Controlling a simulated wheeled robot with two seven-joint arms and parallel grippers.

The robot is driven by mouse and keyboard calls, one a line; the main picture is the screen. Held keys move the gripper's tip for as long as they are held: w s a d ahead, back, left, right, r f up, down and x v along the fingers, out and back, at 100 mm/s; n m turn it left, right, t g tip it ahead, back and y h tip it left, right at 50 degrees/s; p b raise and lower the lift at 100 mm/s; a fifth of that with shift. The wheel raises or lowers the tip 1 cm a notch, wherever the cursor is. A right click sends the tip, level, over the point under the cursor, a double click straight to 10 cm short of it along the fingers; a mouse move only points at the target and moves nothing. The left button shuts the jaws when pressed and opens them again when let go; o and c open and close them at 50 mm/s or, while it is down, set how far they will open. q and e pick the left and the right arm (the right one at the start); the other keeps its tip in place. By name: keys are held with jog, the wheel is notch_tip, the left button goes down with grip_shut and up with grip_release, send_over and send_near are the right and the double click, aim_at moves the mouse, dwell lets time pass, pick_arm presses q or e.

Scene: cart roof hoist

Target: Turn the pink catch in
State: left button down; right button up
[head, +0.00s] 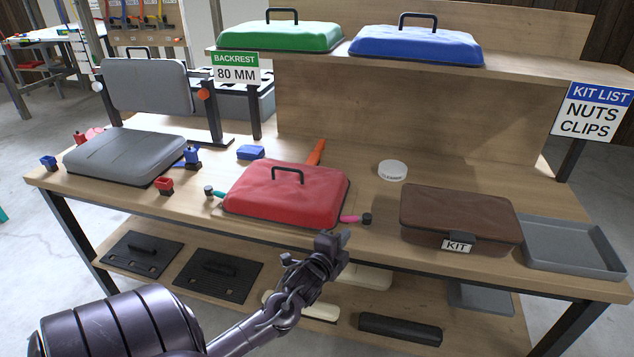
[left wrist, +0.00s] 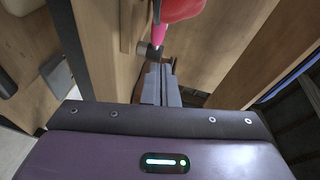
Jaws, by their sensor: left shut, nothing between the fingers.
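The pink catch (head: 350,218) sticks out to the right from the front right corner of the red roof (head: 290,195), with a black knob (head: 366,219) at its end. In the left wrist view the pink catch (left wrist: 158,32) is at the top, below a red edge (left wrist: 182,8). My left gripper (head: 331,241) is shut and empty, in front of the table edge, just left of and below the catch in the head view. In the left wrist view its fingers (left wrist: 160,72) point toward the catch. I cannot tell whether they touch it. My right gripper is not in view.
A teal catch (head: 217,193) sits at the red roof's left side. A brown KIT case (head: 455,212) stands right of the pink catch, with a grey tray (head: 572,250) beyond it. A white round disc (head: 392,170) lies behind. A lower shelf (head: 470,325) lies beneath the table.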

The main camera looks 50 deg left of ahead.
pick_arm(q)
jog(key=s, duration=0.8)
jog(key=shift+s+a+r+b, duration=0.3)
jog(key=shift+s+a+r, duration=0.05)
jog(key=shift+s+r, duration=0.05)
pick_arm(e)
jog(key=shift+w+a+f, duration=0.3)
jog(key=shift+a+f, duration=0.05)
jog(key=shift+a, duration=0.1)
